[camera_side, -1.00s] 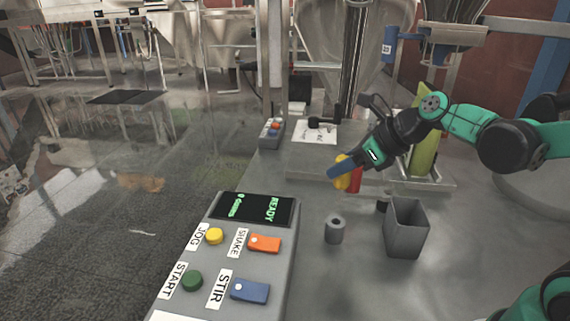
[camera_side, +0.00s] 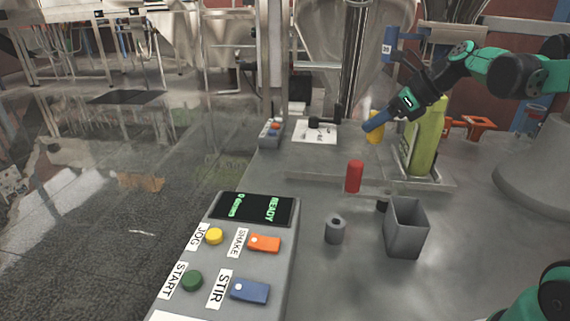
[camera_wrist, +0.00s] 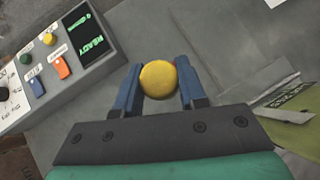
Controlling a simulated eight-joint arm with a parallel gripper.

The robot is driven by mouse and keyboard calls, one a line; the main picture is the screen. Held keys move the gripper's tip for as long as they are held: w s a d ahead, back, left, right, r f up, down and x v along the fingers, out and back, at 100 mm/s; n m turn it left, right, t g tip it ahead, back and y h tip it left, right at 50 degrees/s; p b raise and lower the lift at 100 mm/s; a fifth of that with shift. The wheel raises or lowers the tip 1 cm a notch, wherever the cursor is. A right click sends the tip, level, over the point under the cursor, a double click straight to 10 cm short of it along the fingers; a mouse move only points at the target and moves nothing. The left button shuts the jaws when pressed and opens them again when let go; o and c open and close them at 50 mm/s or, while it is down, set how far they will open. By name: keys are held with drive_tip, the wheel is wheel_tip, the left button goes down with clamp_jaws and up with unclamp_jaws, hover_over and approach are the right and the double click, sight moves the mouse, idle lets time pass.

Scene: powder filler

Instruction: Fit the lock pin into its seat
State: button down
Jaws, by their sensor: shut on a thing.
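My gripper (camera_side: 377,121) has blue fingers and is shut on a yellow pin (camera_side: 375,133), which I take to be the lock pin. It holds the pin roughly upright above the grey bench, behind the red cylinder (camera_side: 354,176). In the wrist view the pin's round yellow top (camera_wrist: 158,79) sits between the two fingers (camera_wrist: 159,92). I cannot tell for certain which part is the seat. A short grey cylinder with a hole in its top (camera_side: 335,229) stands on the bench.
An open grey bin (camera_side: 406,228) stands at the right of the bench. A yellow-green bag or bottle (camera_side: 426,143) stands behind it, close to my gripper. A control panel (camera_side: 228,260) fills the front left. The middle of the bench is mostly clear.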

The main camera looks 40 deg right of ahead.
drive_tip(key=s+d+f, duration=0.2)
drive_tip(key=d+f, duration=0.2)
drive_tip(key=d, duration=0.2)
drive_tip(key=shift+d+f, duration=0.2)
drive_tip(key=shift+f, duration=0.2)
drive_tip(key=shift+f, duration=0.15)
drive_tip(key=shift+f, duration=4.25)
drive_tip(key=shift+f, duration=0.1)
drive_tip(key=shift+c, duration=2.1)
unclamp_jaws()
